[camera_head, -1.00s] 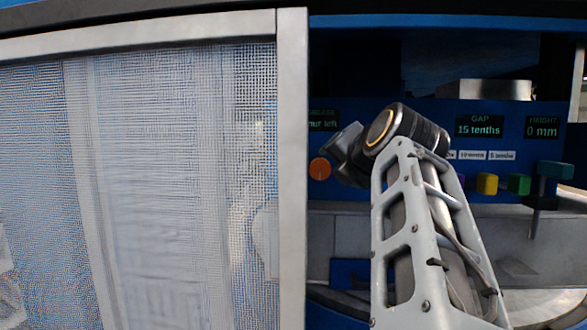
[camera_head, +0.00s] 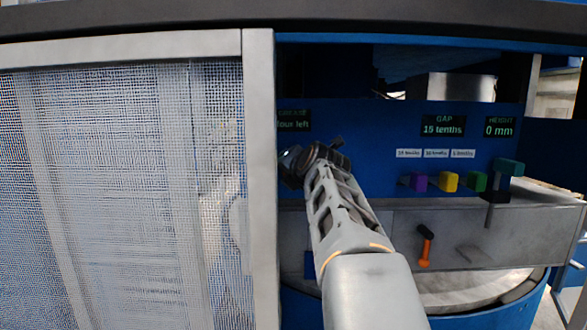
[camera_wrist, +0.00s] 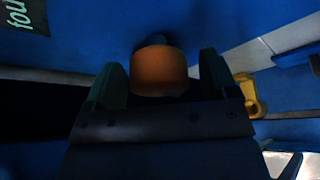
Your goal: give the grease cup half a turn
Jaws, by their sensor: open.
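The grease cup (camera_wrist: 160,70) is an orange round knob on the blue panel, seen in the wrist view. It shows between the two dark fingers of my gripper (camera_wrist: 161,78). The fingers are open, with a gap on each side of the cup. How deep the cup sits between them is hard to tell. In the head view my gripper (camera_head: 292,165) is up against the panel's left part, and the cup is hidden behind it. A grease display (camera_head: 293,121) above reads "four left", partly cut off by the guard.
A mesh guard (camera_head: 130,190) with a metal frame (camera_head: 260,180) stands close left of my arm.

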